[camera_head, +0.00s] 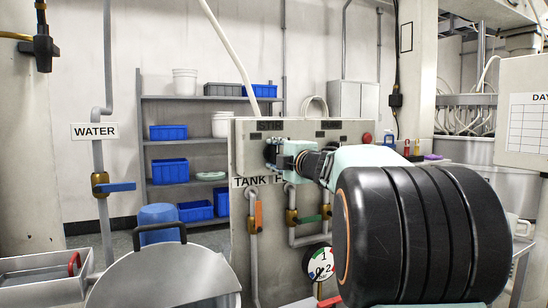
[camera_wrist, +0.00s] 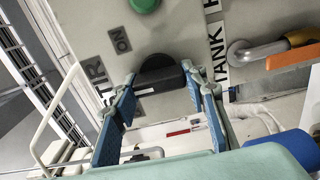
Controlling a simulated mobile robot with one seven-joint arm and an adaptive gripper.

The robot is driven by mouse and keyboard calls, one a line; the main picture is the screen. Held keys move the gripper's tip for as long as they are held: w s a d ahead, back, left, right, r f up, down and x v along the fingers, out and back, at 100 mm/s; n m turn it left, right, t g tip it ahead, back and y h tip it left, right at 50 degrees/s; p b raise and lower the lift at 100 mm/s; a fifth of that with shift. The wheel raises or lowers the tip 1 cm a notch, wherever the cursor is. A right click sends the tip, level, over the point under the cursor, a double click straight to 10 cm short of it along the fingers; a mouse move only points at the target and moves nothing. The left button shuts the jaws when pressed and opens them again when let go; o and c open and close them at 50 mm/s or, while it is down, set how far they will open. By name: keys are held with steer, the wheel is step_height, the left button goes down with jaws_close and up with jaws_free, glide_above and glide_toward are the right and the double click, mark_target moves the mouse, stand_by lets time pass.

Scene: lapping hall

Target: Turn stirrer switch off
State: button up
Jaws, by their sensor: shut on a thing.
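The stirrer switch is a black rotary knob (camera_wrist: 160,74) on the grey panel (camera_wrist: 185,25), by a STIR label that is partly covered. My gripper (camera_wrist: 162,80) has its fingers at the two ends of the knob's bar and is shut on it. An ON plate (camera_wrist: 121,40) sits up and left of the knob in the wrist view. Another plate beside the left finger is mostly hidden and unreadable. In the head view my gripper (camera_head: 272,153) reaches the panel's left part just below the STIR label (camera_head: 270,125); the knob is mostly hidden there.
A green round button (camera_wrist: 143,4) is near the knob. Below the panel are an orange-handled valve (camera_head: 258,216), a green-handled valve (camera_head: 308,218) and a gauge (camera_head: 319,266). A round-lidded vessel (camera_head: 165,280) stands front left. Shelves with blue bins (camera_head: 170,170) are behind.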

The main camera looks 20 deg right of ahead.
steer(key=shift+n, duration=0.3)
steer(key=o, duration=1.2)
steer(key=shift+c, duration=0.2)
steer(key=s, duration=1.2)
steer(key=shift+d, duration=0.2)
